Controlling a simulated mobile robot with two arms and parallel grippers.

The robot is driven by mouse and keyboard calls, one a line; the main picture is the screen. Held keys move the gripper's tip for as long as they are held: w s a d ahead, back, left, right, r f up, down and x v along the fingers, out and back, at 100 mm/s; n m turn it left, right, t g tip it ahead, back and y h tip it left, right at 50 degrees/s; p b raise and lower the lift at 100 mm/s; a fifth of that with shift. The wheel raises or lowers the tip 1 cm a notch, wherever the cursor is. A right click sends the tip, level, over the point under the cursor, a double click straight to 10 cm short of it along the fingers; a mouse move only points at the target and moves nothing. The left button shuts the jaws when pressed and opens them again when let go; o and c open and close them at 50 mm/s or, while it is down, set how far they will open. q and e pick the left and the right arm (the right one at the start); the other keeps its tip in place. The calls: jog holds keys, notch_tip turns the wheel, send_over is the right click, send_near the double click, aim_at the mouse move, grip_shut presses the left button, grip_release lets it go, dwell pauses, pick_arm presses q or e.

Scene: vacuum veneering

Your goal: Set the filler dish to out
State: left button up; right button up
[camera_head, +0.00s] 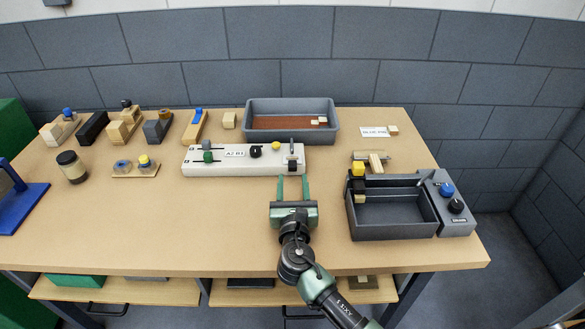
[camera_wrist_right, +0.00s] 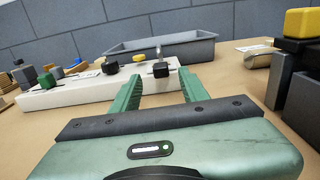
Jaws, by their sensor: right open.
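My right gripper (camera_head: 293,180) is open and empty, its two green fingers apart. It points at the right end of the white panel (camera_head: 222,168), just in front of it. The panel carries green and grey knobs on slots at its left, a label reading "A2 B1", a black knob (camera_head: 255,151), a yellow knob (camera_head: 276,146) and a black block (camera_head: 292,163) with an upright pin at the right. In the right wrist view the black block (camera_wrist_right: 161,69) shows between the fingertips (camera_wrist_right: 160,85), beyond them. I cannot tell which part is the filler dish. My left gripper is out of view.
A grey bin (camera_head: 334,130) stands behind the panel. A dark open box (camera_head: 391,231) with a knobbed control unit (camera_head: 455,215) stands at right. Wooden blocks, a jar (camera_head: 72,168) and a blue stand (camera_head: 20,205) are at left. The front middle is clear.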

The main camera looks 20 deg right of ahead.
aim_at(293, 169)
jog(key=x, duration=0.4)
jog(key=shift+w+d, duration=0.1)
jog(key=shift+w, duration=0.1)
jog(key=shift+x, duration=0.75)
jog(key=c, duration=0.8)
grip_shut()
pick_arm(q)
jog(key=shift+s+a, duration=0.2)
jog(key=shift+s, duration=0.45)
